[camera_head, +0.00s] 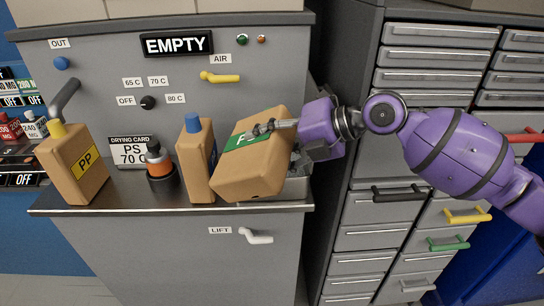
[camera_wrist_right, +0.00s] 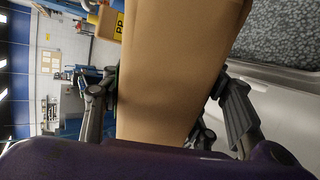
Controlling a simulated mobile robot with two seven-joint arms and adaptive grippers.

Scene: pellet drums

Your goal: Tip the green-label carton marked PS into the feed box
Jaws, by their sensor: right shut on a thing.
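The green-label carton (camera_head: 252,172) is tilted above the right end of the cabinet's ledge; the gripper covers part of its label lettering. My right gripper (camera_head: 272,127) is shut on it, one finger lying across the label. In the right wrist view the carton (camera_wrist_right: 180,75) fills the space between the fingers (camera_wrist_right: 165,100). A metal box, seemingly the feed box (camera_head: 298,188), is mostly hidden behind the carton. The wrist view shows its metal rim (camera_wrist_right: 272,82) and grey pellets (camera_wrist_right: 285,38) inside, beside the carton. No pellets are seen falling. My left gripper is not in view.
A carton with a blue cap (camera_head: 198,165) stands close left of the held carton. Grey drawers (camera_head: 435,60) stand at the right, behind my arm.

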